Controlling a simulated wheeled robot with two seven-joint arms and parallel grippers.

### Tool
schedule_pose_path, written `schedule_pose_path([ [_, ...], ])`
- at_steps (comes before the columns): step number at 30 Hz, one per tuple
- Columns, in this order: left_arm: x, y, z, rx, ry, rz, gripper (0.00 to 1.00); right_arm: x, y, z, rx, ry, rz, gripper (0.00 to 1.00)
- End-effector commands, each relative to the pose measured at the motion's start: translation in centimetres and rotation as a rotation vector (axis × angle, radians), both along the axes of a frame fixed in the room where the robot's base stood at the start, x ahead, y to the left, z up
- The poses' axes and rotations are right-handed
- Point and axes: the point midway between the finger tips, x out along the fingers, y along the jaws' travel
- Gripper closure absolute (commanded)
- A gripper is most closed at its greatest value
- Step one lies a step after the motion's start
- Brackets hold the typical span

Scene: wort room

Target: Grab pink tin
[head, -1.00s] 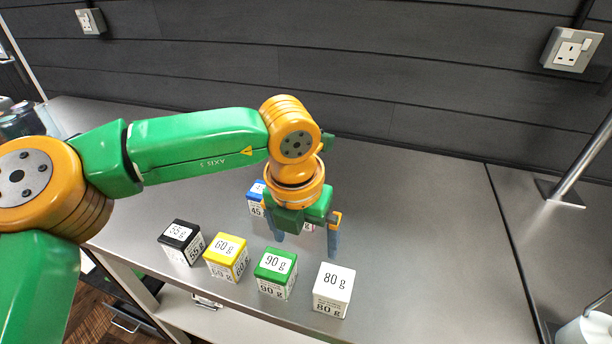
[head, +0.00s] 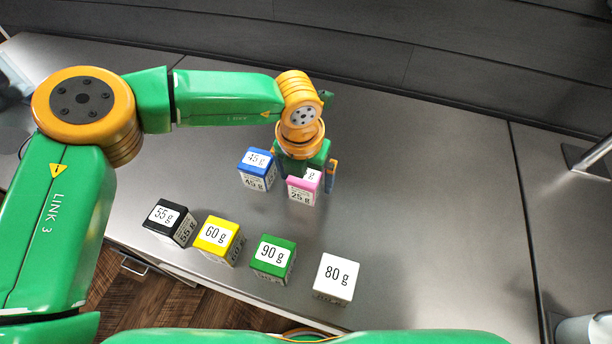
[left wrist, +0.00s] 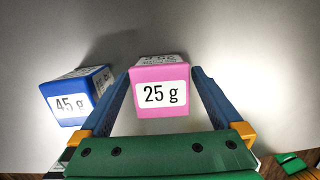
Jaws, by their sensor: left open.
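The pink tin (head: 302,190), labelled 25 g, stands on the grey worktop in the middle of the head view, just right of the blue tin (head: 257,169). My left gripper (head: 305,180) is open and comes down at the pink tin from behind; its far finger is partly hidden. In the left wrist view the pink tin (left wrist: 159,72) sits between the two blue fingers of the gripper (left wrist: 160,95), with narrow gaps at its sides. The blue 45 g tin (left wrist: 70,104) is close outside the left finger. My right gripper does not show.
A front row holds a black tin (head: 171,222), a yellow tin (head: 218,239), a green tin (head: 273,259) and a white tin (head: 336,278). The worktop (head: 420,200) right of the pink tin is clear. A metal post (head: 592,160) stands at the far right.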

Motion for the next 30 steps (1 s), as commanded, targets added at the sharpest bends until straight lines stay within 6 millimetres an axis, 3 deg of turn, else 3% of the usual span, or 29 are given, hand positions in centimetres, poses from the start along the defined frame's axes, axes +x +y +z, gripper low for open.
schedule_pose_path([
  [2, 0.0, 0.0, 0.0, 0.000, 0.000, 0.000, 0.05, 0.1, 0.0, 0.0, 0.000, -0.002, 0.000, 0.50],
  [9, 0.0, 0.0, 0.0, 0.000, 0.000, 0.000, 0.70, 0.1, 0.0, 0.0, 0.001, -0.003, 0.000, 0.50],
  [12, 0.0, 0.0, 0.0, 0.000, 0.000, 0.001, 0.92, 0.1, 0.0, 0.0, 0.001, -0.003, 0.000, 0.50],
  [22, 0.1, 0.0, 1.0, -0.001, -0.002, 0.002, 0.92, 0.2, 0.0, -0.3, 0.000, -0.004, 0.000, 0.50],
  [26, -0.1, 0.0, 3.2, -0.002, -0.003, 0.000, 0.92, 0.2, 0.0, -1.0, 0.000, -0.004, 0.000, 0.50],
  [30, -3.1, 1.4, 6.6, -0.003, -0.007, -0.003, 0.92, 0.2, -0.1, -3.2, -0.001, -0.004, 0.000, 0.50],
])
